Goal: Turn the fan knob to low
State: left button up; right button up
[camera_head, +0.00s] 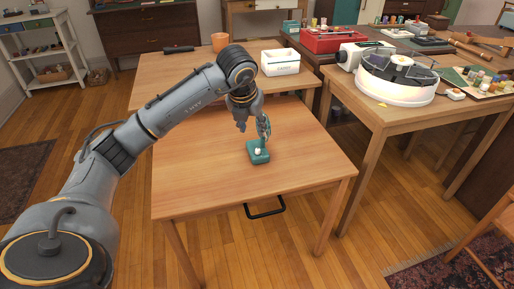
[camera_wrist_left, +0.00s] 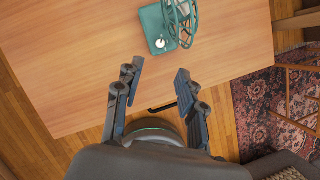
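A small teal fan (camera_head: 258,157) stands on the wooden table (camera_head: 200,190), with its round wire cage above a square base. A white knob (camera_head: 258,150) sits on top of the base. In the left wrist view the fan base (camera_wrist_left: 153,24) and the knob (camera_wrist_left: 160,43) are at the top, beyond my fingertips. My left gripper (camera_head: 243,122) is above the table, close to the fan cage in the head view. The left wrist view shows its fingers (camera_wrist_left: 157,78) spread apart with nothing between them. The knob's setting is too small to read. My right gripper is not in view.
The table around the fan is bare. Behind it, another table holds an orange pot (camera_head: 220,42) and a white box (camera_head: 280,62). A table at the right carries a round white device (camera_head: 395,92) and small items. A black handle (camera_head: 265,211) sticks out below the front edge.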

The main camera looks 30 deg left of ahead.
aim_at(258, 149)
pick_arm(q)
jog(key=b+x, duration=0.1)
jog(key=x, duration=0.8)
jog(key=shift+s+f+b, duration=0.1)
jog(key=shift+f+b, duration=0.05)
jog(key=shift+b, duration=0.15)
jog(key=shift+x, duration=1)
jog(key=shift+w+f, duration=0.25)
jog(key=shift+f, duration=0.15)
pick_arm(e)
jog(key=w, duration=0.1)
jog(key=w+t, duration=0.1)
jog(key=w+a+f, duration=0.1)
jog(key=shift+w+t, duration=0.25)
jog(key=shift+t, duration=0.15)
pick_arm(q)
grip_shut()
